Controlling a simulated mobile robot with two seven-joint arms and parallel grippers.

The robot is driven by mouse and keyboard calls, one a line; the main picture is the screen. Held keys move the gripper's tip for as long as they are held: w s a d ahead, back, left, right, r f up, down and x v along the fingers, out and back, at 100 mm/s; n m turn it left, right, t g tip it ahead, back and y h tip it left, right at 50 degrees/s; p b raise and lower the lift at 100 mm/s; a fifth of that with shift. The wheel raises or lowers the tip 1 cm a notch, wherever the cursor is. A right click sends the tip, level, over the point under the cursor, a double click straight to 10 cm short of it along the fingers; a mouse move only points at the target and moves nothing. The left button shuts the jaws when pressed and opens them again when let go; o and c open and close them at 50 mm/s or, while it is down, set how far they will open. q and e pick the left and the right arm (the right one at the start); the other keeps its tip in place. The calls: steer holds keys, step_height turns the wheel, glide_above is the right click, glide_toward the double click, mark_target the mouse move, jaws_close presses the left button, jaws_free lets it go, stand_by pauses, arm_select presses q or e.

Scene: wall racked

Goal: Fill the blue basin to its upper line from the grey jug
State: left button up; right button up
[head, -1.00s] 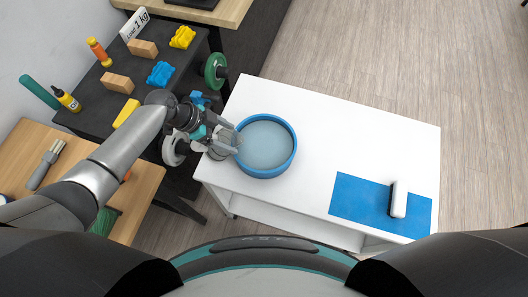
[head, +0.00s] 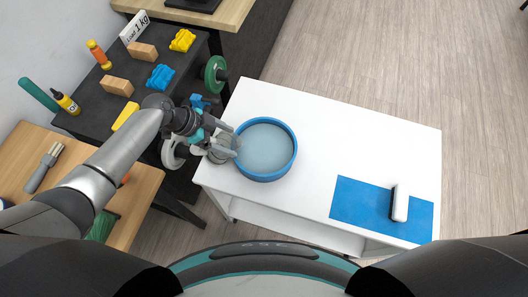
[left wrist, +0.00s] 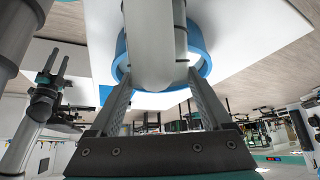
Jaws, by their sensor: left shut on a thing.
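The blue basin (head: 294,160) stands on the white table toward its left end. Its inside looks evenly pale grey-blue; I cannot make out any line or how high water stands. My left gripper (head: 226,141) is at the basin's left rim, shut on the grey jug (head: 220,155). The jug is mostly hidden by the fingers in the head view. In the left wrist view the jug (left wrist: 155,50) is a pale rounded body between the fingers, with the basin (left wrist: 198,50) behind it. I see no stream. My right gripper (left wrist: 54,78) shows in the left wrist view with fingers apart, empty.
The white table (head: 330,120) has clear room right of the basin. A blue mat (head: 355,205) with a white block-like object (head: 400,203) lies at its right front. A dark bench (head: 130,75) at left holds blocks, bottles and weights. A wooden table (head: 145,185) stands front left.

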arm_select(q)
steer(key=shift+r+p, duration=2.85)
steer(key=shift+r, duration=0.7)
steer(key=shift+c, duration=0.3)
steer(key=shift+f, duration=0.1)
steer(key=shift+f+h+b, duration=0.1)
steer(key=shift+h+b, duration=0.2)
steer(key=shift+b, duration=0.5)
steer(key=shift+t+h+b, duration=0.4)
steer(key=shift+h+b, duration=2.3)
steer(key=shift+b, duration=3.55)
steer(key=shift+r, duration=0.2)
